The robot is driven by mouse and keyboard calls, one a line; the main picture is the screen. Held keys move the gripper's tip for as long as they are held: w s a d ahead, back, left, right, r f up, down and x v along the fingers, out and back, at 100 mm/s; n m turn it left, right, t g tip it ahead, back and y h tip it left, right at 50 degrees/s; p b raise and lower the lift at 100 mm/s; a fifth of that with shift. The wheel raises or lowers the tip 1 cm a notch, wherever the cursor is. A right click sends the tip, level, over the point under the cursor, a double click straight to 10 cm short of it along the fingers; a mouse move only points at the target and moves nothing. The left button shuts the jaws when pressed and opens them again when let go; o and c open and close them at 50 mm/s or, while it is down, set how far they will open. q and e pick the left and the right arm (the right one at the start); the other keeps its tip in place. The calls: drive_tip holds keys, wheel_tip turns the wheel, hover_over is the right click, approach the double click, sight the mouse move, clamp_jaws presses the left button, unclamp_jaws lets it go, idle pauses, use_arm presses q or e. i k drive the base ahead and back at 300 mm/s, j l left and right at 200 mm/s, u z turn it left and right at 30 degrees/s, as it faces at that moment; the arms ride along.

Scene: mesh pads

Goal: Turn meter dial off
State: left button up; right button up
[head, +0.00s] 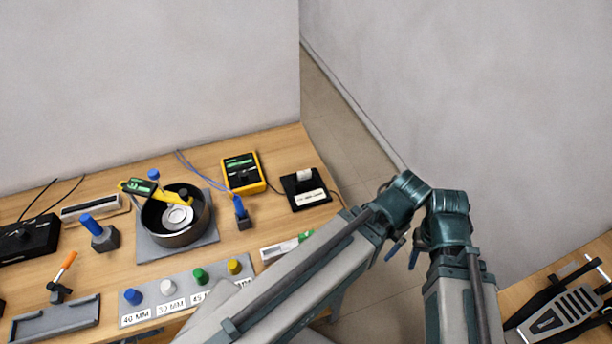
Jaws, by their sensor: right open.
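The meter (242,173) is a yellow-and-black handheld unit with a lit green display, lying near the back of the wooden table. Its dial (242,181) is a small dark shape below the display; its setting is too small to read. My right gripper (404,252) is open, with its blue fingertips apart, over the floor gap right of the table. It is well away from the meter, and my arm links partly hide it. My left gripper is not in view.
A black pot (150,219) with a yellow tool across it stands left of the meter. A blue-handled probe (240,211) and a black device (305,189) are close by. A strip of coloured knobs (186,290) lies in front. A pedal (562,313) is at far right.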

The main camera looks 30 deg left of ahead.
sight(244, 176)
drive_tip(key=u, duration=1.6)
